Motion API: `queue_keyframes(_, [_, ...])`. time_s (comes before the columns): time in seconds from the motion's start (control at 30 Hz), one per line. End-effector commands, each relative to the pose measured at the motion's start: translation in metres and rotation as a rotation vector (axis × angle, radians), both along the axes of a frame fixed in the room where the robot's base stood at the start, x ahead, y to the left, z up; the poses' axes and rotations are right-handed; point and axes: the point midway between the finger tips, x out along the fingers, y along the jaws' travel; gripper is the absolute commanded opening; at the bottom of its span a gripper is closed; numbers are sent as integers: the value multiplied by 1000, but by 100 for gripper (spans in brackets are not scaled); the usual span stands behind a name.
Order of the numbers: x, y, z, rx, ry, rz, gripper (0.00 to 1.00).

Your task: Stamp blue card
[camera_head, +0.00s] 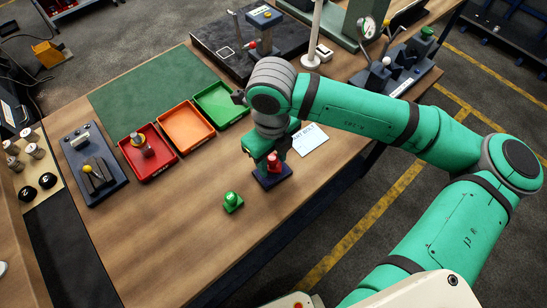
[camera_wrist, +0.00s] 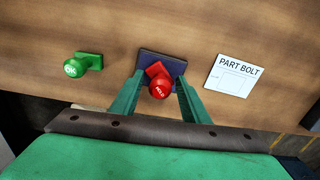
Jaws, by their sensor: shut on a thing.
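My gripper (camera_wrist: 160,78) points down at the table with a finger on each side of a red stamp (camera_wrist: 159,88), and is shut on it. The stamp has white lettering on its round top, too small to read surely. It is over a dark blue block or pad (camera_wrist: 148,56); whether it touches is hard to tell. The pad also shows under the gripper in the head view (camera_head: 262,182). A white card (camera_wrist: 232,75) reading "PART BOLT", with an empty box outline, lies flat to the right. No plainly blue card shows.
A green stamp marked "OK" (camera_head: 233,202) stands left of the pad. Red (camera_head: 165,170), orange (camera_head: 188,112) and green (camera_head: 232,92) trays line the table behind, beside a green mat (camera_head: 150,85). Bare wood lies at the front left.

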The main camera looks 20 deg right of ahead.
Motion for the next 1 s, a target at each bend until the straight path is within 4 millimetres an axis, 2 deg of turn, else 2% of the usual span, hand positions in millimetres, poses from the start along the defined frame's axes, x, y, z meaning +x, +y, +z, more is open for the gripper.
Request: queue_keyframes(1.0, [-1,-2,-9,0,0,-4,27])
